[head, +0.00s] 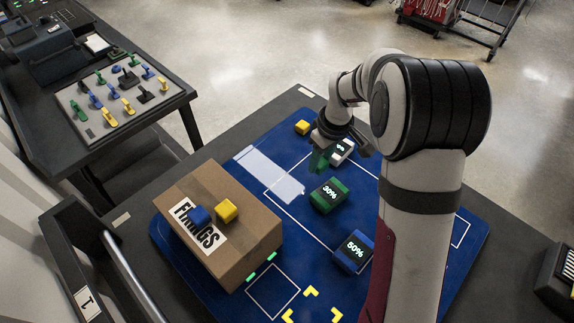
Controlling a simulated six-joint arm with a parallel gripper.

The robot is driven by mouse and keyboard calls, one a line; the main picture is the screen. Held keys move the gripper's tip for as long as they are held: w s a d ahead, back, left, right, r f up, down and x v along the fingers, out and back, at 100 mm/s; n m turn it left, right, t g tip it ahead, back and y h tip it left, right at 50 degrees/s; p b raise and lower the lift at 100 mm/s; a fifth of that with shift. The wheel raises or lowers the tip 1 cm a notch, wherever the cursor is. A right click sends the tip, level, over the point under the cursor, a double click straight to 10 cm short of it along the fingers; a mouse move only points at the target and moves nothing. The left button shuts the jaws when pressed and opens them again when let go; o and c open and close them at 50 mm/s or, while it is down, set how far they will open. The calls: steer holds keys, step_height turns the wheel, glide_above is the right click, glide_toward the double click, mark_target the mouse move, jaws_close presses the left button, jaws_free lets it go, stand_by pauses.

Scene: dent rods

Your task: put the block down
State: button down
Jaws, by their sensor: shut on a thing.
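My gripper (323,147) is shut on a small green block (319,160) and points down over the far part of the blue mat (300,227). The block hangs below the fingers, and they partly hide it. I cannot tell how high it is above the mat. To its right is a white block with a lit display (343,149). Nearer is a green block marked 30% (330,195), and nearer still a blue block marked 50% (353,253). A small yellow block (302,127) lies just behind and left of my gripper.
A cardboard box marked FIXINGS (253,243) stands on the mat's left, with a small blue block (199,215) and a yellow block (227,210) on top. A pale patch (268,172) and a white-outlined square (272,291) on the mat are bare. A side table (75,150) holds a board of colored pieces.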

steer(key=shift+d+r, duration=0.1)
steer(key=shift+d, duration=0.1)
steer(key=s+a+r+n+g, duration=0.1)
steer(key=s+a+r+n, duration=0.35)
steer(key=a+r, duration=0.2)
steer(key=s+a+r+n, duration=0.3)
steer(key=a+r+n, duration=0.3)
steer(key=a, duration=0.1)
glide_above(211, 197)
steer(key=d, duration=0.1)
steer(key=shift+y, duration=0.3)
step_height(211, 197, down, 6)
steer(key=shift+d+r, duration=0.1)
steer(key=shift+a+f, duration=0.15)
steer(key=shift+f, duration=1)
steer(key=shift+a+f, duration=0.15)
steer(key=shift+f, duration=0.95)
steer(key=c, duration=0.7)
jaws_free()
steer(key=shift+f, duration=0.15)
